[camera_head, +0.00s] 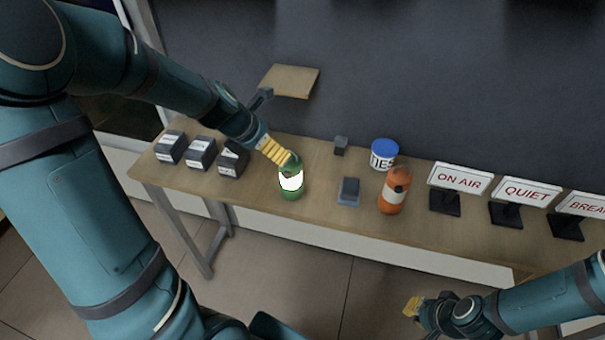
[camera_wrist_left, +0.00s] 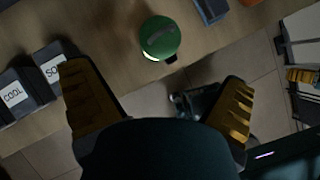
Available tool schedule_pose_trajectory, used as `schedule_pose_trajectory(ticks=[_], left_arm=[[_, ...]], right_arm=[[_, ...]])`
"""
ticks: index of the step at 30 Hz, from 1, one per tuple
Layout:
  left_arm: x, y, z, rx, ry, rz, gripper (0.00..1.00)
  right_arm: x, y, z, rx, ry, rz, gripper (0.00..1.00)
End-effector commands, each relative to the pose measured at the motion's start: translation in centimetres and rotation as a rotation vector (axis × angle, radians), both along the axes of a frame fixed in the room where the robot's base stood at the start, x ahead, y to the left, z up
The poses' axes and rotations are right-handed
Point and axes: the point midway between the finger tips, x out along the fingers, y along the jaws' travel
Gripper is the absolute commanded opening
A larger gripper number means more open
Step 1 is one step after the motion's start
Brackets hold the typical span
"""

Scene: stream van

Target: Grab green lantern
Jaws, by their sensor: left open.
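The green lantern (camera_head: 291,181) stands upright on the wooden table, its middle band glowing white. In the left wrist view the lantern (camera_wrist_left: 160,38) shows from above, ahead of the fingers and between their lines. My left gripper (camera_head: 280,153) is at the lantern's top in the head view; the wrist view shows its yellow fingers (camera_wrist_left: 160,100) wide apart with nothing between them. Whether a finger touches the lantern I cannot tell. My right gripper (camera_head: 414,306) hangs low in front of the table, at the lower right; its finger gap is not clear.
An orange lantern (camera_head: 394,190), a dark blue box (camera_head: 348,191) and a blue-lidded tub (camera_head: 384,154) stand right of the green lantern. Several dark labelled boxes (camera_head: 201,153) stand to its left. Lit signs (camera_head: 460,179) line the right side. The table (camera_head: 262,204) is bare around the lantern.

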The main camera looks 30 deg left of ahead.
Motion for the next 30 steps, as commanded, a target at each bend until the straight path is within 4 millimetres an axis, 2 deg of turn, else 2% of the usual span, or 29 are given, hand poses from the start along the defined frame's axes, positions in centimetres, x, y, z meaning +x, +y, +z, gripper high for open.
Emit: schedule_pose_trajectory(ticks=[3,9,17,24,30], left_arm=[[1.0,-0.4,-2.3,0.001,0.007,0.0,1.0],[2.8,-1.1,-5.3,0.003,0.003,-0.003,1.0],[3.7,-1.4,-6.6,0.004,0.002,-0.003,1.0],[5.2,-2.1,-9.6,0.003,0.003,-0.003,1.0],[6.0,-2.4,-10.6,0.004,0.002,-0.003,1.0]], right_arm=[[0.0,0.0,-0.3,0.0,0.0,0.0,0.0],[0.0,0.0,-1.5,-0.001,-0.001,-0.003,0.0],[0.0,0.0,-2.1,-0.002,-0.001,-0.005,0.0],[0.0,0.0,-3.5,-0.002,-0.001,-0.006,0.0],[0.0,0.0,-3.9,-0.004,-0.002,-0.006,0.0]])
